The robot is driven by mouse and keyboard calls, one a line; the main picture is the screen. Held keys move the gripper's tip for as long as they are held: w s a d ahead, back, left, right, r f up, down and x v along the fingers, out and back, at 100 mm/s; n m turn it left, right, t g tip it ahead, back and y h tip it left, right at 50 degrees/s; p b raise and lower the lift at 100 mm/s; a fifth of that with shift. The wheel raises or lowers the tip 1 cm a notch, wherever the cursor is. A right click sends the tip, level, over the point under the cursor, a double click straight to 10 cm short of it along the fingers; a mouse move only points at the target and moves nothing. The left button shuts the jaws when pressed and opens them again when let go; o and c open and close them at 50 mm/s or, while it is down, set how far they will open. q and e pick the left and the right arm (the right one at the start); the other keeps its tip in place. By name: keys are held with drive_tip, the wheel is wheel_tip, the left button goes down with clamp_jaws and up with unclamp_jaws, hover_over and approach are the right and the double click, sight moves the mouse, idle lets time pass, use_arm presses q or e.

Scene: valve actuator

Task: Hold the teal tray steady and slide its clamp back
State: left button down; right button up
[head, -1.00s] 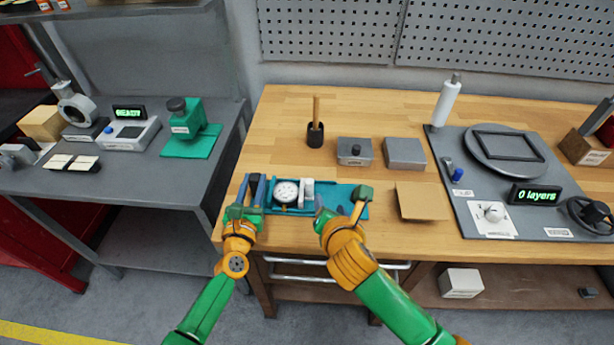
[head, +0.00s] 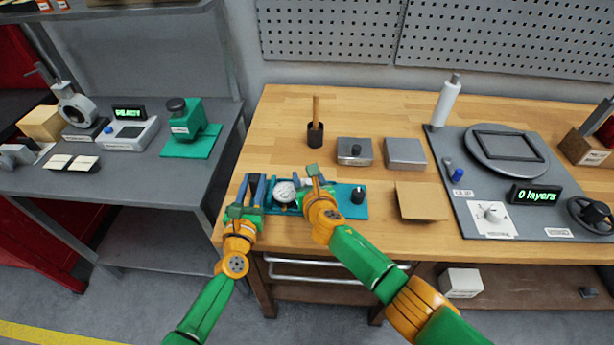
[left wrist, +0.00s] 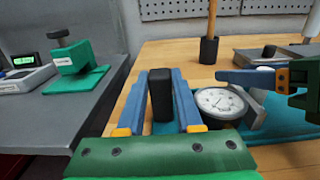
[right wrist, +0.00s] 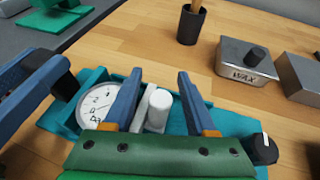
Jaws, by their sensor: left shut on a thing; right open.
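The teal tray (head: 345,211) lies near the front edge of the wooden bench. A white dial gauge (right wrist: 98,104) sits in it, with the grey clamp (right wrist: 141,108) and its white cylinder (right wrist: 158,110) just right of the dial. A black knob (right wrist: 264,148) stands at the tray's right end. My left gripper (left wrist: 160,82) is shut on the upright black handle (left wrist: 161,100) at the tray's left end. My right gripper (right wrist: 159,76) is open, its fingers on either side of the clamp and white cylinder; I cannot tell whether they touch. In the head view my right gripper (head: 314,182) hides the clamp.
Behind the tray stand a black cup (head: 315,138) with a wooden stick, a grey wax box (head: 354,152) and another grey box (head: 405,153). A brown square (head: 421,200) lies right of the tray. Bare bench lies between tray and boxes.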

drive_tip(key=shift+w+f, duration=0.1)
drive_tip(key=shift+w, duration=0.05)
clamp_jaws()
idle(1.4)
